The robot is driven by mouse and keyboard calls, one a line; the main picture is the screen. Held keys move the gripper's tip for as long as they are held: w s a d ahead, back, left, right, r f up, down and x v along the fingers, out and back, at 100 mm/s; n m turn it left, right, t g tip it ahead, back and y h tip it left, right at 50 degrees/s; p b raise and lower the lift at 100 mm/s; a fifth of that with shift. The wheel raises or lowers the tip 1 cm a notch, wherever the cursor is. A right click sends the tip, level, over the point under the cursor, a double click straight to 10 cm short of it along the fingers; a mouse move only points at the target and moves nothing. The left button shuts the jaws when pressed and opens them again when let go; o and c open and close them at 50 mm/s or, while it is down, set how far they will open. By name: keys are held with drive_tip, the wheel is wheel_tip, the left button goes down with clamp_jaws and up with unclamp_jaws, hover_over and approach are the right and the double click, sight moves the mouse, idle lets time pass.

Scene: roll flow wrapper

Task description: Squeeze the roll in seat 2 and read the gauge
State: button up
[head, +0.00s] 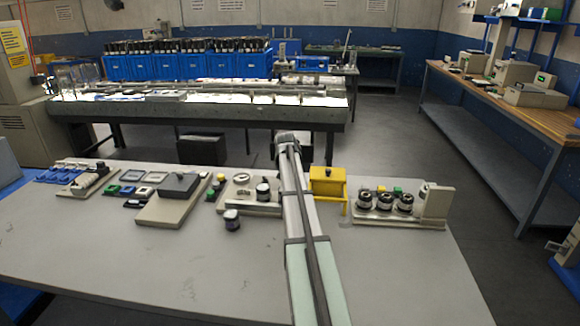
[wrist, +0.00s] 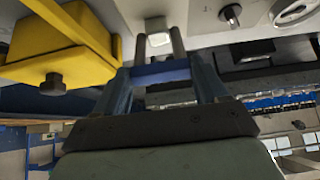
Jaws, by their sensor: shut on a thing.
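My gripper (wrist: 159,38) shows in the wrist view, its two grey fingers on either side of a small white piece (wrist: 158,40). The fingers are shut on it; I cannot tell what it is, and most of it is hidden. In the head view my arm hides the fingers. A pale upright box (head: 435,202) stands at that base's right end. No gauge reading or seat number is legible.
A yellow stand (head: 327,182) is just right of my arm; it also shows at left in the wrist view (wrist: 65,40). A light plate (head: 236,198) with round parts lies left. The table's front (head: 150,270) is clear.

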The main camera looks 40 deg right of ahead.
drive_tip(key=shift+s+a+f, duration=0.2)
drive_tip(key=shift+a+f, duration=0.1)
drive_tip(key=shift+f, duration=0.05)
drive_tip(key=o, duration=1.1)
drive_tip(key=shift+c, duration=0.2)
drive_tip(key=o, duration=0.5)
drive_tip(key=shift+d+r, duration=0.1)
drive_tip(key=shift+c, duration=0.2)
drive_tip(key=shift+w, duration=0.1)
drive_tip(key=v, duration=1.3)
drive_tip(key=shift+r, duration=0.4)
